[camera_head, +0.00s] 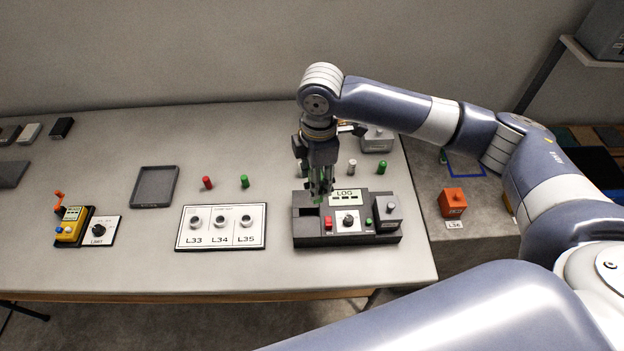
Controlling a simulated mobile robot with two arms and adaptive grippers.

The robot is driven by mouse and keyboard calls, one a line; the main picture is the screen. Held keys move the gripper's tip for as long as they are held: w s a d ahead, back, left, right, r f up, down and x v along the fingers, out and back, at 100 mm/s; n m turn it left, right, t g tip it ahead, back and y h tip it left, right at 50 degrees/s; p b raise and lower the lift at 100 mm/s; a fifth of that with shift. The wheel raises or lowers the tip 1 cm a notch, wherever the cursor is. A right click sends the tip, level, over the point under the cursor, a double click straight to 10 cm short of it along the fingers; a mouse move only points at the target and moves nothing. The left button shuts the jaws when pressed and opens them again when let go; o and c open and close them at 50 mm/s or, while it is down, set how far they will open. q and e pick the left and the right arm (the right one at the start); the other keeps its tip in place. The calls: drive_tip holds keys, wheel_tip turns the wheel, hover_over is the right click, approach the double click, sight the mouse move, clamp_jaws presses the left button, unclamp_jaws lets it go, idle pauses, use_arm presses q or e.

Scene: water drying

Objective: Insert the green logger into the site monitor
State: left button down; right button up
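The site monitor is probably the dark box with a LOG panel (347,197), near the table's right end. It has a red button (328,222), a dial (348,221) and an open recess (305,211) at its left. My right gripper (319,196) points down over the monitor's left part, close above the recess. Bits of green show among its fingers. They may be the green logger, but the fingers hide its shape and I cannot tell whether they grip it. My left gripper is out of view.
A panel marked L33, L34, L35 (221,241) lies left of the monitor. Red (207,183) and green (244,181) pegs stand behind it. An empty tray (154,187) and a yellow device (72,226) are further left. An orange block (453,203) is at right.

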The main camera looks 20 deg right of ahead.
drive_tip(key=m, duration=0.1)
drive_tip(key=s+r+m, duration=0.1)
drive_tip(key=m, duration=0.1)
drive_tip(key=s+m, duration=0.1)
drive_tip(key=shift+d+r+m+b, duration=0.15)
drive_tip(key=shift+d+m+b, duration=0.1)
drive_tip(key=shift+m+b, duration=0.15)
drive_tip(key=n, duration=0.1)
drive_tip(key=w+n+p, duration=0.1)
drive_tip(key=f+n, duration=0.1)
drive_tip(key=n, duration=0.1)
drive_tip(key=shift+w+a, duration=0.3)
drive_tip(key=shift+w, duration=0.1)
drive_tip(key=n, duration=0.1)
drive_tip(key=w+f+n+p, duration=0.1)
drive_tip(key=f+n, duration=0.1)
drive_tip(key=shift+w+a+n, duration=0.25)
drive_tip(key=shift+w+n, duration=0.05)
drive_tip(key=shift+n, duration=0.1)
wheel_tip(320, 180, down, 11)
drive_tip(key=w+n+p, duration=0.1)
drive_tip(key=w+n, duration=0.1)
drive_tip(key=n, duration=1)
drive_tip(key=shift+w+a, duration=0.1)
